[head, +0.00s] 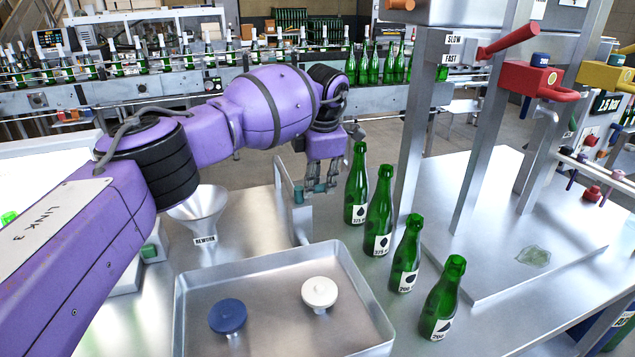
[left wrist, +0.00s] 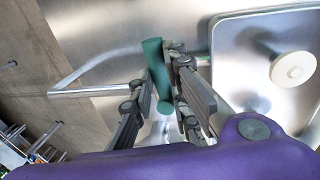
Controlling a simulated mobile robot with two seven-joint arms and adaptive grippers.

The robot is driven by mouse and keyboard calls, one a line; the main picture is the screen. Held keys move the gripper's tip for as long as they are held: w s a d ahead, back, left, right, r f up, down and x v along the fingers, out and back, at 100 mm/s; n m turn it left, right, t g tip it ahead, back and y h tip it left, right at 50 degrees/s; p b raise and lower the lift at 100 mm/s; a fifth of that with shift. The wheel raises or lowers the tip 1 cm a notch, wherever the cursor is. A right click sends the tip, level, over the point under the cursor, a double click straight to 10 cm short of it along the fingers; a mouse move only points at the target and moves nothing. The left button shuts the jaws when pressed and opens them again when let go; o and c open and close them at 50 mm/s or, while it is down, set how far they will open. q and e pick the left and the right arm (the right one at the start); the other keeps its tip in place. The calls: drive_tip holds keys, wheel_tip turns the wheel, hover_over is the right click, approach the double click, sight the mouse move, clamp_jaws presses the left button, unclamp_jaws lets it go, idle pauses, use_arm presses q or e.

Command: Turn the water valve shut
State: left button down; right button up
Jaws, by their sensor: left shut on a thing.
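The water valve's handle appears to be the teal-green bar (left wrist: 156,72) in the left wrist view, beside a bent metal pipe (left wrist: 95,78). My left gripper (left wrist: 157,88) has its fingers on either side of this bar and is shut on it. In the head view my left gripper (head: 316,188) points down at the table's far edge, beside an upright metal piece (head: 298,218). Only small teal parts show at its fingertips there, so the handle's exact angle is hard to tell. My right gripper is in neither view.
A metal tray (head: 268,258) holds a blue knobbed disc (head: 228,317) and a white one (head: 319,292). Several green bottles (head: 379,212) stand in a row right of my gripper. A REWORK funnel (head: 203,208) stands left. A press with a red lever (head: 508,40) stands right.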

use_arm(q)
drive_tip(key=shift+r, duration=0.1)
drive_tip(key=c, duration=1.7)
unclamp_jaws()
drive_tip(key=r, duration=0.4)
drive_tip(key=s+r, duration=0.1)
drive_tip(key=r, duration=0.2)
drive_tip(key=s+d+r, duration=0.1)
drive_tip(key=r, duration=0.3)
drive_tip(key=shift+r, duration=0.35)
